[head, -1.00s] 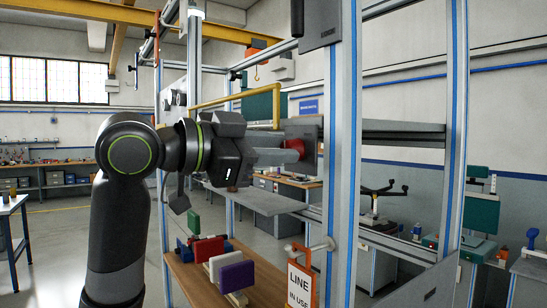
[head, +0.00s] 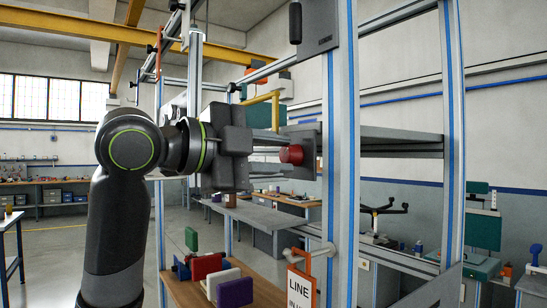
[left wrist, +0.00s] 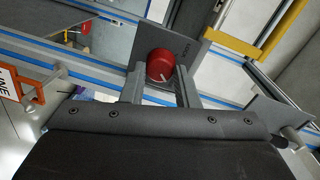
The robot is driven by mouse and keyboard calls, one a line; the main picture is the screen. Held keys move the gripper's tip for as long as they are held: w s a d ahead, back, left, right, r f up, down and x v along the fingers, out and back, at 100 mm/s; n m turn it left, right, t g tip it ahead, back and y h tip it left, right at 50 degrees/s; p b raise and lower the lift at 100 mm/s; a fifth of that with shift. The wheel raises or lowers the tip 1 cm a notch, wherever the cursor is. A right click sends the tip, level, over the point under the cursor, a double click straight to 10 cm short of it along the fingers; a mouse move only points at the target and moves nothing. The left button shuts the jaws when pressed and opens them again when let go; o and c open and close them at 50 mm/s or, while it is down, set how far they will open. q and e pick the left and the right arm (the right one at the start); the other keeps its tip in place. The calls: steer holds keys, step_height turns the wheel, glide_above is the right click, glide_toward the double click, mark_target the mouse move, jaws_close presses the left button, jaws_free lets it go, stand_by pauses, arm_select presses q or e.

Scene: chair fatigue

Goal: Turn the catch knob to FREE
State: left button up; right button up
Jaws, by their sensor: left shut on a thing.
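The catch knob (head: 291,154) is a red round knob on a grey plate (head: 304,140) fixed to the metal frame. In the left wrist view the knob (left wrist: 160,65) shows a white pointer line aimed down and slightly right. My left gripper (head: 284,152) reaches it from the left. In the left wrist view the left gripper's fingers (left wrist: 159,78) stand on either side of the knob, shut on it. My right gripper is not in view.
Frame posts (head: 343,170) with blue strips stand right of the knob. A yellow bar (head: 262,100) runs above it. An orange-edged "LINE IN USE" tag (head: 300,283) hangs lower right. Below, a wooden shelf (head: 262,290) holds green, red, white and purple blocks.

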arm_select(q)
steer(key=shift+m, duration=0.4)
steer(key=o, duration=1)
steer(key=shift+s+a, duration=0.1)
steer(key=b+v, duration=0.5)
steer(key=v, duration=1.2)
